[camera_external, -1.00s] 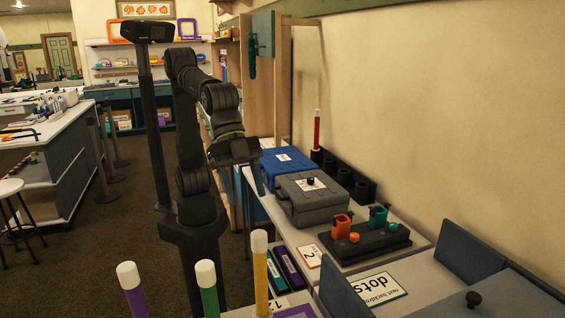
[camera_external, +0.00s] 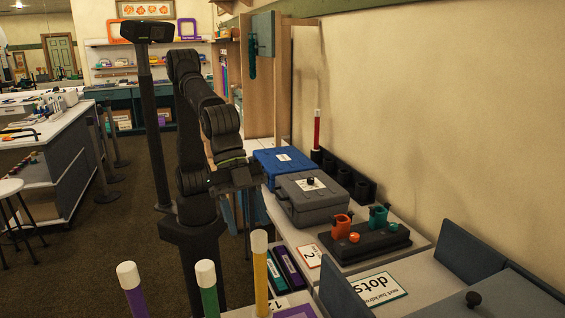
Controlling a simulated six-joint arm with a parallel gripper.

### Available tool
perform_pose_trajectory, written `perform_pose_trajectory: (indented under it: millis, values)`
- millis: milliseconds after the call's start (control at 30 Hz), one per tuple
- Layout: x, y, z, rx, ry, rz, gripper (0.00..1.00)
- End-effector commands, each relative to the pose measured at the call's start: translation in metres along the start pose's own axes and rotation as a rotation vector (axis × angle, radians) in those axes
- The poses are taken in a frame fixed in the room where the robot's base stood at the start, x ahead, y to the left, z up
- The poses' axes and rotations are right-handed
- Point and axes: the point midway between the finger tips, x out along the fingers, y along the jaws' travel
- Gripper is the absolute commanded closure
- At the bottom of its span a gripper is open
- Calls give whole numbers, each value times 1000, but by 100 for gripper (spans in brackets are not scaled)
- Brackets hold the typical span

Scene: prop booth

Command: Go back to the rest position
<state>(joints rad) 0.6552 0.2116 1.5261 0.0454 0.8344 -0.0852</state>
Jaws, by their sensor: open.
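My gripper (camera_external: 240,182) hangs at the end of my folded dark arm, near the left edge of the counter. It is open, and I see nothing held in it, though its fingers are small and dark here. It is left of the grey case (camera_external: 308,204) and in front of the blue case (camera_external: 284,162). Both cases are closed and lie on the counter.
A black stand (camera_external: 364,244) holds an orange and a teal piece. A red rod (camera_external: 317,130) stands upright in a black rack. White-capped posts (camera_external: 207,290) rise in front. Open floor lies to the left.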

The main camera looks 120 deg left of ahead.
Motion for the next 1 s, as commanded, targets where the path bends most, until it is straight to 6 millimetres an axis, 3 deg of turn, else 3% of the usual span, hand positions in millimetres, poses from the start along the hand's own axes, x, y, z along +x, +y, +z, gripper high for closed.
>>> perform_pose_trajectory:
  millis: [533,1000]
  values:
    - [-75,83,10,5,3,2,46]
    - [-155,81,-43,-1,4,0,46]
